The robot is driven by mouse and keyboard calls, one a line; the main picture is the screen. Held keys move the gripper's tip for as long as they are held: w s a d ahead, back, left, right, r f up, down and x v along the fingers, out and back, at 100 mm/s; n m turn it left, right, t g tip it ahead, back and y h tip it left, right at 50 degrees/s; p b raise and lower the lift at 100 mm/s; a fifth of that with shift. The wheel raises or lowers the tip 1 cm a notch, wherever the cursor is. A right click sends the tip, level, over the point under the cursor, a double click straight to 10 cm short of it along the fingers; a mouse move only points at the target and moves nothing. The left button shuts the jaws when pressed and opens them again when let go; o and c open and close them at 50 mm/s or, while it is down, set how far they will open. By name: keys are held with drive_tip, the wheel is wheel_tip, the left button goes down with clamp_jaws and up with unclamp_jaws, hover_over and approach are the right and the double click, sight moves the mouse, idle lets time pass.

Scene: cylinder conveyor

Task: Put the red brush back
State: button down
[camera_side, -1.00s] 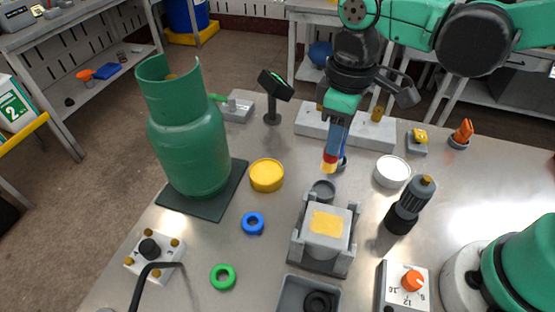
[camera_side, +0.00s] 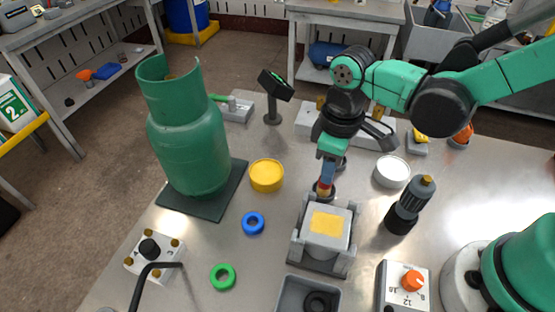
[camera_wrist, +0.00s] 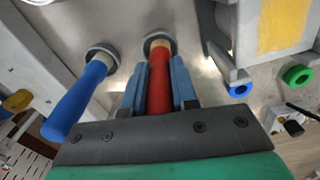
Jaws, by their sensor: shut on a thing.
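My gripper (camera_side: 327,174) is shut on the red brush. The red brush (camera_wrist: 159,82) lies between my two blue fingers in the wrist view, and a little of its red (camera_side: 323,187) shows in the side view. Its pale end is at the round grey cup (camera_wrist: 157,36), which appears behind the block fixture in the side view (camera_side: 325,195). I cannot tell whether the brush touches the cup's bottom. A blue brush (camera_wrist: 74,104) stands in a second cup (camera_wrist: 103,52) on the left of the wrist view.
The grey fixture with a yellow-topped block (camera_side: 326,225) is close in front of the cup. A yellow dish (camera_side: 266,175) is left, a white dish (camera_side: 392,171) right. A green gas cylinder (camera_side: 187,140) stands far left. Blue (camera_side: 253,223) and green (camera_side: 222,277) rings lie on the table.

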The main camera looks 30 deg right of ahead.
drive_tip(key=c, duration=0.7)
unclamp_jaws()
drive_tip(key=shift+r, duration=0.1)
wheel_tip(320, 180, up, 12)
drive_tip(key=shift+d+f, duration=0.1)
drive_tip(key=d+f+m+t, duration=0.1)
drive_tip(key=d+m+t, duration=0.1)
drive_tip(key=d, duration=0.1)
drive_tip(key=d+f+m+t, duration=0.1)
drive_tip(key=d+m+t, duration=0.1)
drive_tip(key=d, duration=0.2)
drive_tip(key=s+d+f+m+t, duration=0.1)
drive_tip(key=d+m+t, duration=0.2)
drive_tip(key=shift+d+f, duration=0.15)
